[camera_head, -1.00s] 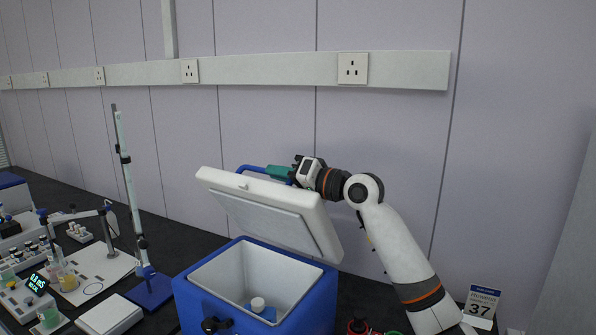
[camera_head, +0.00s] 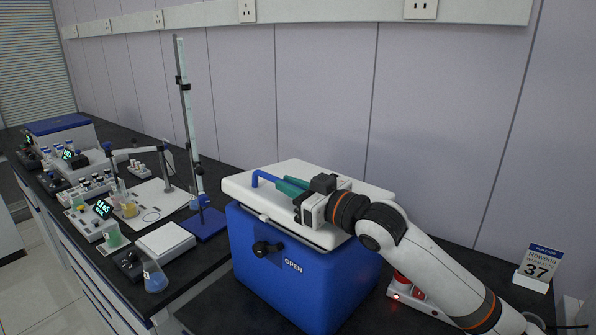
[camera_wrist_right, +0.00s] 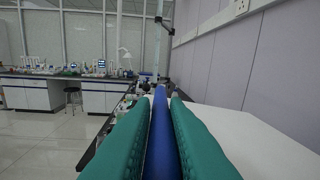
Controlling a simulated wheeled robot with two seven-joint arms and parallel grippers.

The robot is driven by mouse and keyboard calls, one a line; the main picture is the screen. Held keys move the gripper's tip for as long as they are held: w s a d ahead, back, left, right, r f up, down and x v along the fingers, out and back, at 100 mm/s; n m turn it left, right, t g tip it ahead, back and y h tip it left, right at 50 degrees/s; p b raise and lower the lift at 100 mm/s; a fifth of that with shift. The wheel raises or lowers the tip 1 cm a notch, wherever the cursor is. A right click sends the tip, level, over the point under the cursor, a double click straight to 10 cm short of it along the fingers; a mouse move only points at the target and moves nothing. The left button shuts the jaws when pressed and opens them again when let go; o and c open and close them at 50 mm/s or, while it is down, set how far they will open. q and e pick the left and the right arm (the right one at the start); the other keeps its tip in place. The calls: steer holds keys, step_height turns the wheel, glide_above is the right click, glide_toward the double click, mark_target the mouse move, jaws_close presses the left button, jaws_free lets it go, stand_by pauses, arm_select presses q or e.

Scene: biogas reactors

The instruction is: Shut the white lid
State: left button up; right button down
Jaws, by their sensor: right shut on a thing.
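The white lid (camera_head: 250,190) lies flat across the top of the blue cooler box (camera_head: 300,285), whose inside is hidden. The lid's white surface also fills the lower right of the right wrist view (camera_wrist_right: 255,135). A blue bar handle (camera_head: 265,177) stands on the lid's top. My right gripper (camera_head: 288,186) has its green fingers shut on this handle, and the blue bar runs between the fingers in the right wrist view (camera_wrist_right: 161,130). My left gripper is in no view.
A black latch (camera_head: 266,248) is on the box front beside the word OPEN. A blue-based stand (camera_head: 205,225), a white plate (camera_head: 166,240) and a flask (camera_head: 154,277) are to the left. A red-buttoned device (camera_head: 401,285) and a calendar (camera_head: 540,262) stand to the right.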

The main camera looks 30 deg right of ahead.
mark_target(288, 205)
steer(key=shift+s+a+f+n+b, duration=0.15)
steer(key=shift+f+n, duration=0.1)
steer(key=shift+f, duration=0.25)
steer(key=shift+a+f+n+b, duration=0.2)
steer(key=shift+f+n, duration=0.1)
steer(key=shift+f, duration=0.25)
steer(key=shift+s+a+f+n+b, duration=0.15)
steer(key=shift+f+n, duration=0.1)
steer(key=shift+f, duration=0.25)
steer(key=shift+w+f, duration=0.1)
steer(key=shift+f, duration=0.05)
steer(key=c, duration=1.5)
jaws_free()
steer(key=shift+o, duration=0.2)
step_height(288, 205, up, 10)
